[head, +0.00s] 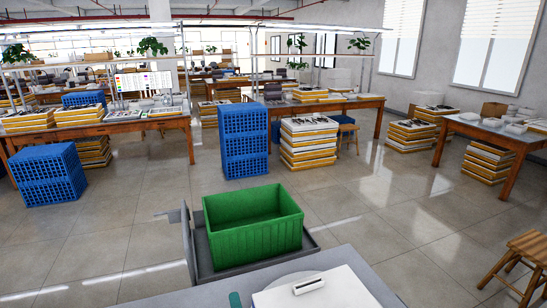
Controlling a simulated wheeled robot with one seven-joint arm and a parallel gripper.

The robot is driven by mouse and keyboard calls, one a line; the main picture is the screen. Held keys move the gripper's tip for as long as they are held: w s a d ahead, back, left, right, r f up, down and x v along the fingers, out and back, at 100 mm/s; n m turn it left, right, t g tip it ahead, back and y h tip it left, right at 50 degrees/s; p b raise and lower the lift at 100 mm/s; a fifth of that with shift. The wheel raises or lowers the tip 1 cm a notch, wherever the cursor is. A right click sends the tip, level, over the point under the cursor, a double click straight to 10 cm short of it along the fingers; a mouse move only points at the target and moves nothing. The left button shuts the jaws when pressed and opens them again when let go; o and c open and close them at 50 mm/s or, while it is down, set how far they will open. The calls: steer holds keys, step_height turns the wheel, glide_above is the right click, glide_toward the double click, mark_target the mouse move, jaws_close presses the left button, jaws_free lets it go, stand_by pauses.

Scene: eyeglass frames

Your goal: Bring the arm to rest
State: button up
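My arm and my gripper do not show in the head view, so their pose and the state of the fingers are hidden. A green crate (254,239) stands upright in the lower middle, and the part of its inside that shows looks empty. It rests on a dark grey platform (312,245) with a raised upright piece at its left side.
A grey surface (170,297) lies at the bottom edge. Blue crates (244,142) are stacked on the floor beyond. Wooden worktables (122,127) and stacked trays (309,144) stand behind. A wooden stool (528,250) is at right. Tiled floor (405,235) between is clear.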

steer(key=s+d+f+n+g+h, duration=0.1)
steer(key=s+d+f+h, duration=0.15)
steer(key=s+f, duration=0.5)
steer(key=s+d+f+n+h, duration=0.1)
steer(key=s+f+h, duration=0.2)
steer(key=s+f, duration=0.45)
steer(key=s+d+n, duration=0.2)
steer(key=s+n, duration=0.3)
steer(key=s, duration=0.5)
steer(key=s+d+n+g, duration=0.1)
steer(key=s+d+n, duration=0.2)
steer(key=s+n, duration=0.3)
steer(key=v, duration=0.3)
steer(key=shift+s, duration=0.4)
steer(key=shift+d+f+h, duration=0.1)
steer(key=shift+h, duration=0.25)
